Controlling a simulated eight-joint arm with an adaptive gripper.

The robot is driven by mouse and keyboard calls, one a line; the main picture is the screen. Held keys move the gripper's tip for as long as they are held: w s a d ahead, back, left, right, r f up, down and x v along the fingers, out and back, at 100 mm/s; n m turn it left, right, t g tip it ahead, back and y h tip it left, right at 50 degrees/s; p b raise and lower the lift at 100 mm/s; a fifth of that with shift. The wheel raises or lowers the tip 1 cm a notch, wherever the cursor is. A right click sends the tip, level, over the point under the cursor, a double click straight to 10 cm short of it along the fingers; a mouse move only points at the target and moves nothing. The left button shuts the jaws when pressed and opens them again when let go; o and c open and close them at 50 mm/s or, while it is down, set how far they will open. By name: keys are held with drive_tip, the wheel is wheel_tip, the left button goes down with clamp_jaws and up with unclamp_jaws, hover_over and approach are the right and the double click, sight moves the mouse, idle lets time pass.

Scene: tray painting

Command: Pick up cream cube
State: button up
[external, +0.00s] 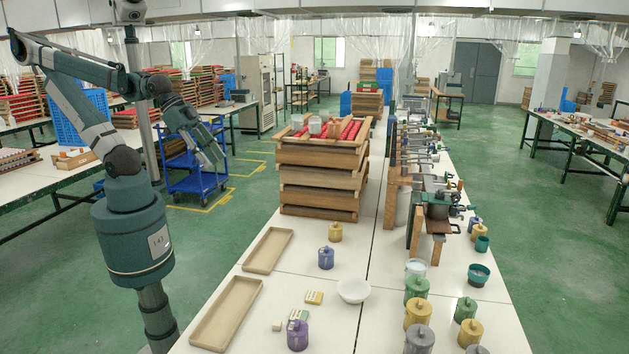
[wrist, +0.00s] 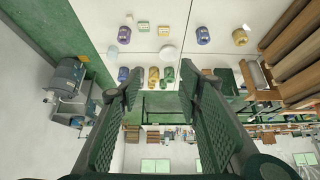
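A small cream cube (external: 277,326) lies on the white table near its front, left of a purple lidded pot (external: 297,335). In the wrist view, a small pale thing that appears to be the cube (wrist: 129,17) is near the top edge. My gripper (external: 214,156) is in the air left of the stacked wooden trays, well away from the cube. In the wrist view, the fingers of my gripper (wrist: 160,88) are apart with nothing between them.
Two small boxes (external: 314,297) lie near the cube. Two empty wooden trays (external: 227,314) lie along the table's left edge. A white bowl (external: 354,291), a blue pot (external: 326,258) and a tall tray stack (external: 318,189) stand farther along. Several pots crowd the right side.

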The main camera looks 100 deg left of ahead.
drive_tip(key=w+d+f+m+g+b, duration=0.2)
drive_tip(key=w+d+f+m+b, duration=0.25)
drive_tip(key=w+f+b, duration=0.4)
drive_tip(key=m+g+b, duration=0.5)
drive_tip(key=m+b, duration=0.7)
drive_tip(key=b, duration=0.1)
hover_over(277, 322)
wheel_tip(277, 322, down, 36)
drive_tip(key=shift+s+f, duration=0.1)
drive_tip(key=shift+f, duration=0.45)
drive_tip(key=shift+f, duration=0.15)
drive_tip(key=shift+f, duration=1.15)
drive_tip(key=shift+f, duration=0.1)
